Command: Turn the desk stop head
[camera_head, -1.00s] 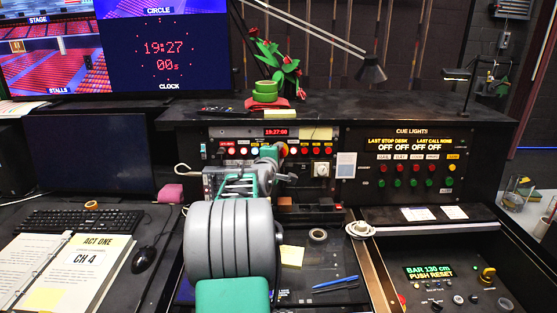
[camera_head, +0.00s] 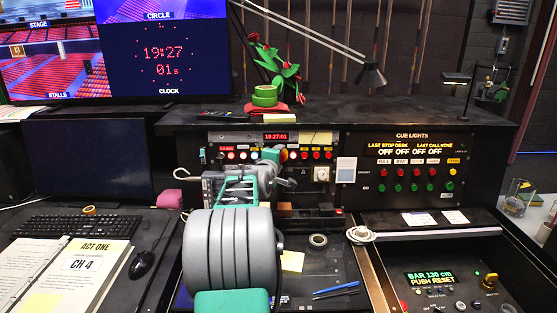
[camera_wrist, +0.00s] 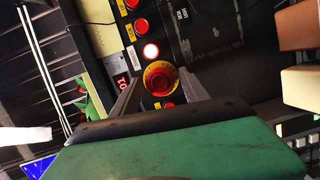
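The desk stop head (camera_wrist: 159,79) is a round red knob on a yellow collar, set in the dark panel. In the wrist view it shows between and just past the tips of my gripper (camera_wrist: 158,84). The two fingers are apart, one on each side of it; I cannot tell whether either touches. In the head view, my gripper (camera_head: 283,167) is up at the console panel, and my arm hides much of it. Only a bit of the stop head's orange-yellow edge (camera_head: 284,155) shows there.
A row of red buttons (camera_head: 316,154) and a lit white-red button (camera_wrist: 151,51) lie close to the stop head. The cue lights panel (camera_head: 411,165) reads "LAST STOP DESK" and "OFF". The lower right display (camera_head: 431,278) reads "BAR 130 cm PUSH RESET". A tape roll (camera_head: 318,240) and blue pen (camera_head: 336,288) lie on the desk.

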